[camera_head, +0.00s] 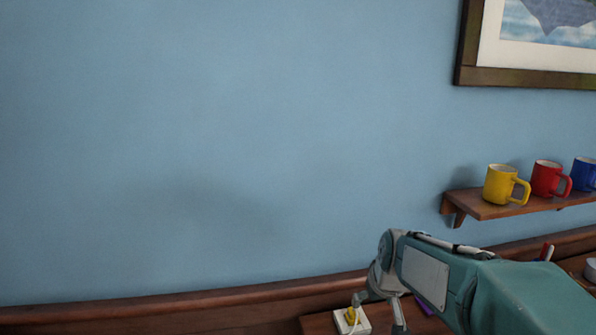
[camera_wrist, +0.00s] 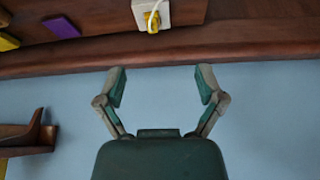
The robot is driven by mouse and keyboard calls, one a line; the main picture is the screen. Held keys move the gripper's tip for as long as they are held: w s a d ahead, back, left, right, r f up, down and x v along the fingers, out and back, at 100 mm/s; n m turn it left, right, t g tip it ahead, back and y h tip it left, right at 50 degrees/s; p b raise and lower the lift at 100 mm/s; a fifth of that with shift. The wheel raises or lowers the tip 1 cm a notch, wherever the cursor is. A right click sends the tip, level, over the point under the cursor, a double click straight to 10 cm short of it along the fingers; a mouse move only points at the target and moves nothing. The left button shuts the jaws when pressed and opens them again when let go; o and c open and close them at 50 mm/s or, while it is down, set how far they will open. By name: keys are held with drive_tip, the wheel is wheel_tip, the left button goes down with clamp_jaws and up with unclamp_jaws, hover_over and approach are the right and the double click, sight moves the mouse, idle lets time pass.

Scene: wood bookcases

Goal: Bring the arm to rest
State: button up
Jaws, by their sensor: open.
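My arm reaches in from the lower right in the head view, with my gripper (camera_head: 380,312) low over the wooden surface near the wall. In the wrist view my gripper (camera_wrist: 161,78) has its two fingers spread wide, with nothing between them. Past the fingertips is a white block (camera_wrist: 165,10) with a yellow piece (camera_wrist: 153,22) and a pale cord-like loop on it. The white block (camera_head: 362,325) also shows beside my fingers in the head view, partly hidden by them.
A wall shelf (camera_head: 480,207) at right holds a yellow mug (camera_head: 500,185), a red mug (camera_head: 546,178) and a blue mug (camera_head: 584,173). A framed picture (camera_head: 470,75) hangs above. A purple item (camera_wrist: 62,27) lies near the block. The blue wall at left is clear.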

drive_tip(key=s+r+m, duration=0.1)
drive_tip(key=s+r, duration=0.2)
drive_tip(key=s, duration=1.9)
drive_tip(key=shift+s+m+t+h, duration=0.3)
drive_tip(key=shift+s+t, duration=0.05)
drive_tip(key=shift+t, duration=0.05)
